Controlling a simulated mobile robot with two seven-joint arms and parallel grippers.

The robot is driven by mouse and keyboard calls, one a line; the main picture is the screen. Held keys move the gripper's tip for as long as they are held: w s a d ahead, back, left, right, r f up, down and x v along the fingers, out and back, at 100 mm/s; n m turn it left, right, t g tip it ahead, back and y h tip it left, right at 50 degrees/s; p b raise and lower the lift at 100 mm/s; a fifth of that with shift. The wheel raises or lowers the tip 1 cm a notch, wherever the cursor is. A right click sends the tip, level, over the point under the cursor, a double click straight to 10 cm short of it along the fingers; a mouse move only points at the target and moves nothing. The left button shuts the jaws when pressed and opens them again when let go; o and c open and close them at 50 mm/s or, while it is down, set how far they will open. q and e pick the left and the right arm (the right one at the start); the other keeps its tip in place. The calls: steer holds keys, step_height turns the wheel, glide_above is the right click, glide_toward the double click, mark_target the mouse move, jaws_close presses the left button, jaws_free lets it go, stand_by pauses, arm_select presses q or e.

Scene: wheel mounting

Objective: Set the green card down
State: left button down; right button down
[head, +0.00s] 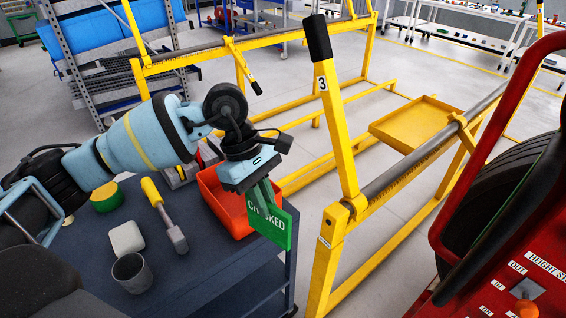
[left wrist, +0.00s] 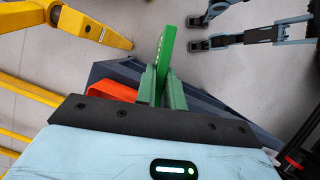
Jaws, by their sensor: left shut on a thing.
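The green card (head: 280,226) has white lettering, partly covered by a finger, that seems to read "CHECKED". My left gripper (head: 264,196) is shut on the card and holds it tilted at the right edge of the dark blue cart (head: 215,262), in front of the orange-red bin (head: 211,184). In the left wrist view the card (left wrist: 166,50) shows nearly edge-on between the green fingers (left wrist: 158,84). I cannot tell whether the card touches the cart. My right gripper is not in view.
On the cart lie a yellow-handled tool (head: 166,214), a white block (head: 126,238), a grey cup (head: 132,272) and a green-yellow round thing (head: 106,196). A yellow frame (head: 338,160) with a lever stands right of the card. A red machine with a tyre (head: 500,205) is far right.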

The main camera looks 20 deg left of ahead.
arm_select(q)
steer(key=s+a+f+m+g+y, duration=0.1)
steer(key=s+f+m+y, duration=0.1)
steer(key=s+m, duration=0.2)
steer(key=s+a+f+m+g+y, duration=0.1)
steer(key=s+f+m+g+y, duration=0.1)
steer(key=m, duration=0.8)
steer(key=shift+s+a+f+m, duration=0.15)
steer(key=shift+s+f+m, duration=0.15)
steer(key=shift+s+f, duration=0.7)
steer(key=shift+s+r, duration=0.15)
steer(key=shift+r, duration=0.15)
